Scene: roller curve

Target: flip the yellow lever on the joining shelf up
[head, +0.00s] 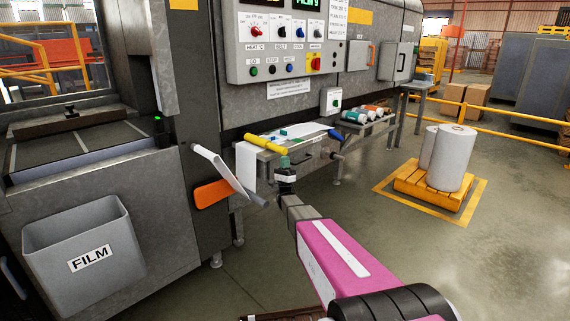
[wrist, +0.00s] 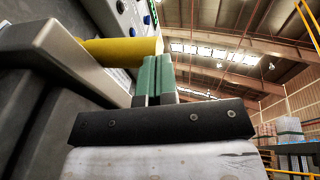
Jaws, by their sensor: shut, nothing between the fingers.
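The yellow lever (head: 266,144) is a thick yellow bar at the near left end of the joining shelf (head: 318,141). It also shows in the wrist view as a yellow cylinder (wrist: 122,49) on a grey arm. My gripper (head: 284,162) is just below and to the right of the lever's near end in the head view. In the wrist view its green fingers (wrist: 156,62) are together and empty, with their tips at the lever's free end. I cannot tell whether they touch it. The fingers partly hide the shelf's front in the head view.
A blue handle (head: 336,135) is at the shelf's right end. A white-grey bar (head: 217,167) and orange handle (head: 213,194) stick out left of my gripper. The control panel (head: 290,40) is above. The floor to the right is open up to the yellow pallet (head: 433,188).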

